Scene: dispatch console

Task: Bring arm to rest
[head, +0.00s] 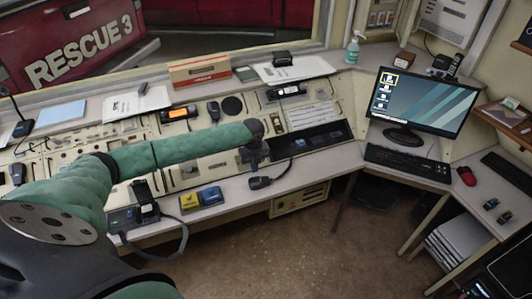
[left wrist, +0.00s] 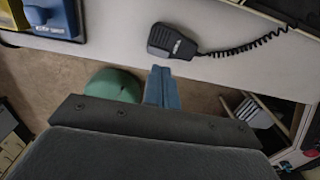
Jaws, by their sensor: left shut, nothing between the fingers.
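My left arm (head: 180,152) comes in from the left in the head view and reaches out over the console desk (head: 235,190). My left gripper (head: 255,160) is at its end, above the desk near a black hand microphone (head: 261,182). In the left wrist view the fingertips of the left gripper (left wrist: 162,88) are together, with nothing held. The microphone (left wrist: 170,42) lies on the desk beyond the fingers there, apart from them. My right gripper is in neither view.
A yellow box (head: 189,201) and a blue box (head: 210,195) sit on the desk's front edge, beside a black handset in its cradle (head: 147,208). A monitor (head: 425,100), keyboard (head: 407,163) and red mouse (head: 467,175) stand right. Open floor (head: 270,240) lies before the desk.

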